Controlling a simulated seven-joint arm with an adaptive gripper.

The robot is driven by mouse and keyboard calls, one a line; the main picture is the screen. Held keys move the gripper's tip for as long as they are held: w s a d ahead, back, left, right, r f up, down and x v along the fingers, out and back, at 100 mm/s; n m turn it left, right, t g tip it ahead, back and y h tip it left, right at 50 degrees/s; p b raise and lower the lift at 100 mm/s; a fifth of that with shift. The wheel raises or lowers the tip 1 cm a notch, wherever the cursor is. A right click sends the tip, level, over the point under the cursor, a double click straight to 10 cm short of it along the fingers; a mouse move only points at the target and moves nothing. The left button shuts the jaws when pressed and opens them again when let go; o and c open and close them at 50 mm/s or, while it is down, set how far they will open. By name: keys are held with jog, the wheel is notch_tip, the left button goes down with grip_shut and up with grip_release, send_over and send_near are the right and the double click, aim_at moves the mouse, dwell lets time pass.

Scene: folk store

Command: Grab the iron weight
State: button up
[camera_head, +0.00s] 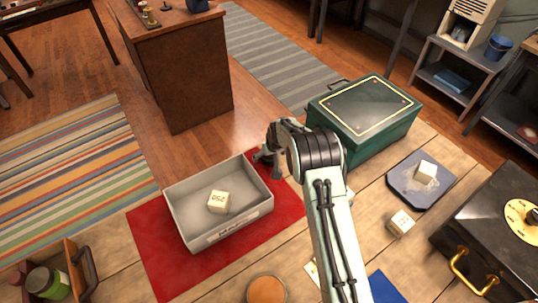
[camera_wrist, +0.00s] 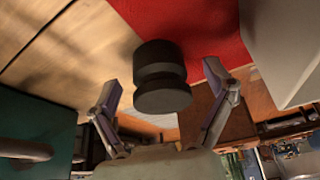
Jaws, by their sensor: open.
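The iron weight (camera_wrist: 162,76) is a dark, grooved cylinder in the middle of the wrist view, by the border of the red mat (camera_wrist: 190,25) and the bare wood. My gripper (camera_wrist: 163,68) is open, with one finger on each side of the weight. A gap shows on both sides, so the fingers do not appear to touch it. In the head view my gripper (camera_head: 268,164) is low between the grey bin and the green box.
The grey bin (camera_head: 185,214), holding a cream block (camera_head: 218,202), stands close left of my gripper on the red mat. The green box (camera_head: 362,112) stands close right. Further right are a dark tray (camera_head: 408,194) with a pale block, another pale block (camera_head: 400,224) and a black safe-like box (camera_head: 490,235).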

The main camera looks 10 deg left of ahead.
jog(key=c, duration=1.3)
jog(key=shift+r, duration=0.15)
